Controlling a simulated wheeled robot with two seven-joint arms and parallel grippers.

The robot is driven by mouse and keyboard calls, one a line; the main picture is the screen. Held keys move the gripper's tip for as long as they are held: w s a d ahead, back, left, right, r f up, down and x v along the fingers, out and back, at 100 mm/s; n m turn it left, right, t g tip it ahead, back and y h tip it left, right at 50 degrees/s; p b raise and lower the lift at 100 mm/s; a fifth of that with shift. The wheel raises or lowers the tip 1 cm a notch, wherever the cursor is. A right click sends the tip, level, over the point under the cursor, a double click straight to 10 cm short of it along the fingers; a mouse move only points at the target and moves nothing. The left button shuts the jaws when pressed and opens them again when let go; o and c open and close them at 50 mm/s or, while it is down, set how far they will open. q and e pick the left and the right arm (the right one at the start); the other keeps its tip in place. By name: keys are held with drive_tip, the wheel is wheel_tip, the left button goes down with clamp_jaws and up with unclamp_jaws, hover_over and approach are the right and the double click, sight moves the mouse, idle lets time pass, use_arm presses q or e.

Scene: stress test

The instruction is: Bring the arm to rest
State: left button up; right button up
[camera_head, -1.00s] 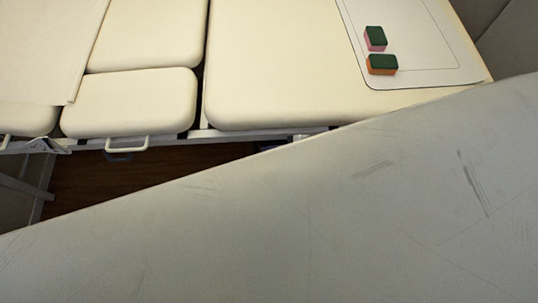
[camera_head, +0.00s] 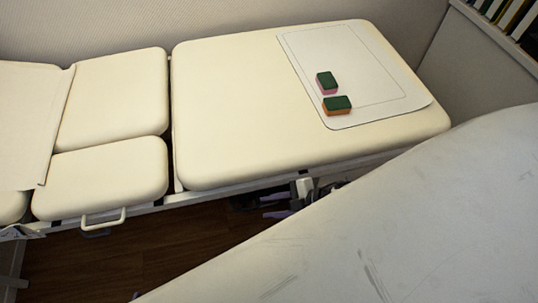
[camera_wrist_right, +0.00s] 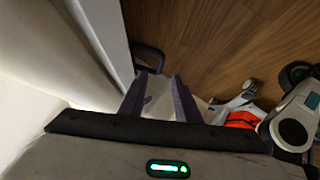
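My right gripper (camera_head: 266,206) shows low beside the near edge of the padded table in the head view, partly in shadow under the rim. In the right wrist view its two purple fingers (camera_wrist_right: 159,78) stand apart with nothing held between them. It is beside the table, below the padded top. My left gripper is not identifiable in any view. A large pale scuffed surface, likely my own arm, covers the lower right of the head view.
The cream padded table (camera_head: 230,120) bears a white mat (camera_head: 375,85) with a green-pink sponge (camera_head: 326,85) and a green-orange sponge (camera_head: 338,106). A white handle (camera_head: 103,220) juts from its front. Wooden floor (camera_wrist_right: 215,40) is open beside the gripper in the wrist view.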

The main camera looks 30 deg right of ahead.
drive_tip(key=s+a+r+m+t+h, duration=0.1)
drive_tip(key=s+a+r+m+t, duration=0.2)
drive_tip(key=a+r+m, duration=0.45)
drive_tip(key=s+d+m+g+h, duration=0.1)
drive_tip(key=s+d+m+h, duration=0.3)
drive_tip(key=s+d+m, duration=0.1)
drive_tip(key=shift+s+d+f+m, duration=0.15)
drive_tip(key=shift+s+m, duration=0.65)
drive_tip(key=shift+m, duration=0.45)
